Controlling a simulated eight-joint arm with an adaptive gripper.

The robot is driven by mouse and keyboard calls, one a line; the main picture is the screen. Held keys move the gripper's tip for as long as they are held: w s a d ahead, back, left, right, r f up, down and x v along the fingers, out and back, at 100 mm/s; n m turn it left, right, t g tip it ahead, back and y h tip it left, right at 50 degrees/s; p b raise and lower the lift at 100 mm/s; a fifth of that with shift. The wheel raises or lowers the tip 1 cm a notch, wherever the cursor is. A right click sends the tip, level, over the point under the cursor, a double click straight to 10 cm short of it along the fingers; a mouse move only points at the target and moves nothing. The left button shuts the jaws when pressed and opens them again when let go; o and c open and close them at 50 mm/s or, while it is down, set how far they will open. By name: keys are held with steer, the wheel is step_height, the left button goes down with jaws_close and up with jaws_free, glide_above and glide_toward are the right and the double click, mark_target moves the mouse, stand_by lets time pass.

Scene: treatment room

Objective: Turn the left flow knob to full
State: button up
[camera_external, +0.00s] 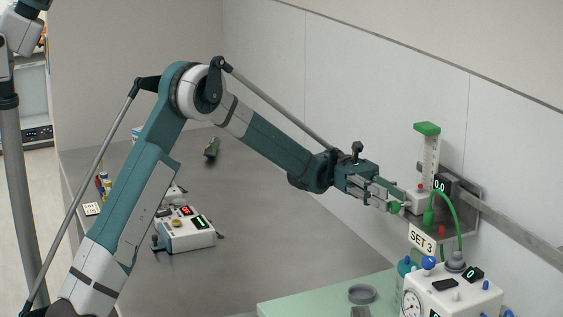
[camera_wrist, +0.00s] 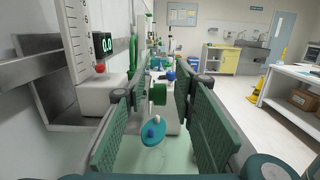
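A wall-mounted flow unit has a clear scale tube (camera_external: 431,158), a green top block and a white base (camera_external: 417,200). Its small dark display (camera_external: 440,184) reads 0.0; the display (camera_wrist: 107,43) also shows in the wrist view. A green round knob (camera_external: 395,207) sticks out at the front of the base. In the wrist view the knob (camera_wrist: 158,94) lies between my fingers, with gaps visible on both sides. My gripper (camera_external: 388,201) is open around or just before the knob; I cannot tell how deep it sits. A second flow knob cannot be made out.
A white machine (camera_external: 450,300) with a gauge, blue knobs and a "SET 3" sign (camera_external: 422,239) stands below right. A green hose (camera_external: 457,220) loops above it. A metal rail (camera_external: 520,248) runs along the wall. A white device (camera_external: 190,237) sits on the grey counter (camera_external: 270,240).

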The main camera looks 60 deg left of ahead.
step_height(320, 180, up, 7)
steer(key=shift+r, duration=0.2)
stand_by(0.3)
steer(key=shift+r, duration=0.1)
